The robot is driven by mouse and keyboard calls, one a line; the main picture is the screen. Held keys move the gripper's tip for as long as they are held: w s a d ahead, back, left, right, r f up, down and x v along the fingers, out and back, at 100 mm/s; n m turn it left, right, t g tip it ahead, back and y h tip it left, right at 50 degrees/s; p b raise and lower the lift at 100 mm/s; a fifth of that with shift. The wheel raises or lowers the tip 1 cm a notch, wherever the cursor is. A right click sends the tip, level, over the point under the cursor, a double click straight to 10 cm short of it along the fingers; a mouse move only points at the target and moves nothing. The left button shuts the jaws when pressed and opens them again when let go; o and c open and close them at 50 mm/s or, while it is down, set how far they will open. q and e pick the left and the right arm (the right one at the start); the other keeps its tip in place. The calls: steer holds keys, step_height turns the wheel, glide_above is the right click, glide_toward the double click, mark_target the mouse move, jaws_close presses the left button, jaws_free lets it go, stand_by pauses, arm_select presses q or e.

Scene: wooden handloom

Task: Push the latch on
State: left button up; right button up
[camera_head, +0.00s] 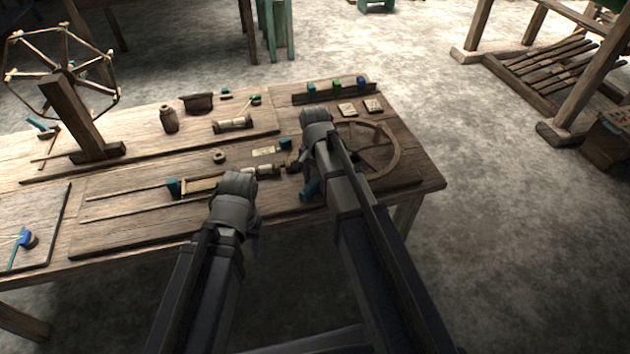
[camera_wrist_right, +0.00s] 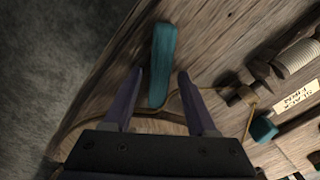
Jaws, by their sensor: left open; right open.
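A teal bar, which looks like the latch (camera_wrist_right: 162,62), lies along the wooden board in the right wrist view. It also shows in the head view (camera_head: 311,189), partly hidden beside my right arm. My right gripper (camera_wrist_right: 160,82) is open and empty, with its fingers on either side of the bar's lower part. I cannot tell whether they touch it or how high they are above it. In the head view the right gripper (camera_head: 304,164) is mostly hidden by its own wrist.
A spoked wheel (camera_head: 394,152) lies right of my right wrist. A teal block (camera_wrist_right: 263,129), a wound bobbin (camera_wrist_right: 296,58) and a paper label (camera_wrist_right: 297,96) are near the right gripper. A wooden swift (camera_head: 80,118) stands at the left. The table's right edge is close.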

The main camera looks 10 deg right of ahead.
mark_target(315, 181)
steer(key=shift+r, duration=0.15)
step_height(315, 181, up, 8)
steer(key=p, duration=0.8)
steer(key=shift+f, duration=0.2)
steer(key=s+a+r+n+p, duration=0.4)
steer(key=s+r+n+p, duration=0.3)
steer(key=s+r+p, duration=0.1)
steer(key=s+a+r+n+h+p, duration=0.1)
steer(key=s+a+r+n+p, duration=0.4)
steer(key=s+r+n+p, duration=0.2)
step_height(315, 181, up, 5)
steer(key=s+p, duration=0.2)
steer(key=p, duration=0.2)
steer(key=shift+s+a+f, duration=0.15)
steer(key=shift+a, duration=0.1)
steer(key=shift+d, duration=0.1)
